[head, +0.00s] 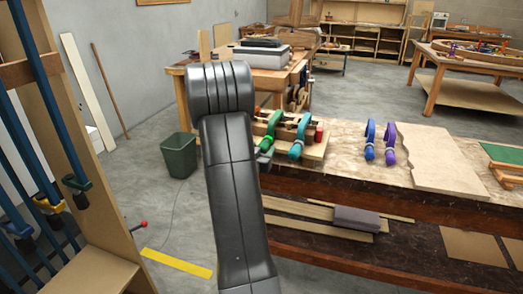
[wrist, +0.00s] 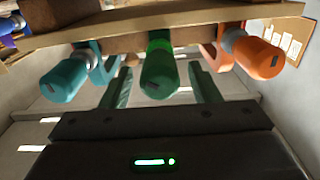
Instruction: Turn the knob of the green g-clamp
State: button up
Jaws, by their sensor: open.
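The green g-clamp (head: 271,124) stands at the left end of the workbench, partly behind my arm in the head view. In the wrist view its green knob (wrist: 159,72) points toward the camera, near the centre. My gripper (wrist: 161,80) is open, with one finger on each side of the knob. A gap shows between the knob and each finger, so it does not look gripped. Whether the fingertips are level with the knob in depth is hard to tell.
A teal clamp (head: 300,137) stands right of the green one; its knob (wrist: 65,80) is at left in the wrist view. An orange clamp knob (wrist: 256,56) is at right there. Blue (head: 369,140) and purple (head: 390,143) clamps stand farther along the workbench (head: 345,140).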

jog(key=c, duration=1)
jog(key=shift+f+m+b, duration=0.2)
jog(key=shift+m+b, duration=0.1)
jog(key=shift+b, duration=0.35)
jog(key=m+b, duration=0.1)
jog(key=b, duration=0.2)
jog(key=shift+f+m, duration=0.1)
jog(key=shift+m, duration=0.2)
jog(key=m+b, duration=0.2)
jog(key=b, duration=0.1)
jog(key=shift+m, duration=0.4)
jog(key=shift+r+m+b, duration=0.2)
jog(key=shift+m+b, duration=0.5)
jog(key=shift+b, duration=0.1)
